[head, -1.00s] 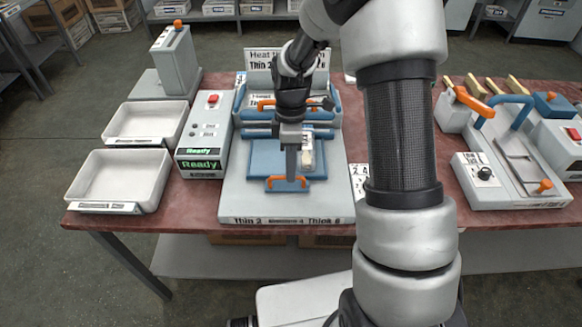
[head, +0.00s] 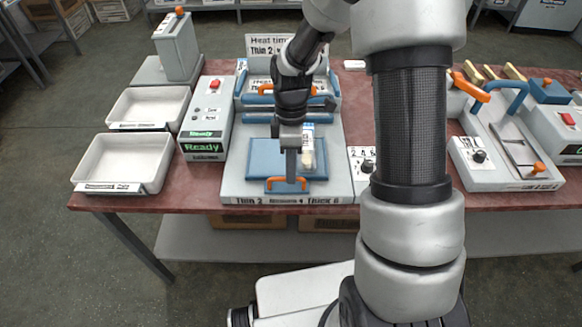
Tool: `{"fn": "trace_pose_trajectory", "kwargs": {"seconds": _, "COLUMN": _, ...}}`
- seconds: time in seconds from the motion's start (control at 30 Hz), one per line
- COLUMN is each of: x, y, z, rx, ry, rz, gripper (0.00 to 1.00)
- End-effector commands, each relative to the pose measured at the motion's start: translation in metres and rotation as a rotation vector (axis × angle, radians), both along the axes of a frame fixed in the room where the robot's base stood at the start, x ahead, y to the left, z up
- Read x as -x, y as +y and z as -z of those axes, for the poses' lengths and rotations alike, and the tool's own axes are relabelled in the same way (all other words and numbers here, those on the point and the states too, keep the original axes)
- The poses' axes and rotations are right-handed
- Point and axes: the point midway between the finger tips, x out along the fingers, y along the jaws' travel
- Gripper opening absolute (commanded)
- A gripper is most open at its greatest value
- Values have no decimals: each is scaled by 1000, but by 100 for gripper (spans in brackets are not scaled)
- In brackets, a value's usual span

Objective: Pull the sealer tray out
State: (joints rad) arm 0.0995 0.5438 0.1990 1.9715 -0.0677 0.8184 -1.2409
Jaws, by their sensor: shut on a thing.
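The sealer tray (head: 262,158) is a flat blue plate on the grey base of the heat sealer (head: 240,182). It has an orange handle (head: 275,186) at its front edge. My gripper (head: 290,180) points down at this handle and is shut on it. A small pale packet or pouch (head: 308,158) lies on the tray, partly hidden by my gripper. The sealer's blue upper part with an orange bar stands behind the tray, partly hidden by my arm. A control box (head: 205,118) with a green "Ready" display stands left of the sealer.
Two white bins (head: 122,162) sit at the table's left. A dial panel (head: 365,168) is right of the sealer. Another grey machine with a blue arch (head: 517,92) and orange knobs stands farther right. My arm covers the middle right of the table.

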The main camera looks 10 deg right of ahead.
Motion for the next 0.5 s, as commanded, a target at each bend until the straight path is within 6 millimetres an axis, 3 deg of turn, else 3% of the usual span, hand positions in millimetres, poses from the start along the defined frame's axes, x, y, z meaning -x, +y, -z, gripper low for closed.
{"fn": "trace_pose_trajectory", "kwargs": {"seconds": 0.03, "x": 6, "y": 1, "z": 1, "rx": -1, "ry": 17, "rz": -2, "gripper": 12}}
{"fn": "trace_pose_trajectory", "kwargs": {"seconds": 0.13, "x": 5, "y": 1, "z": 1, "rx": 0, "ry": 16, "rz": -2, "gripper": 28}}
{"fn": "trace_pose_trajectory", "kwargs": {"seconds": 0.5, "x": 2, "y": 0, "z": -4, "rx": 0, "ry": 8, "rz": 0, "gripper": 28}}
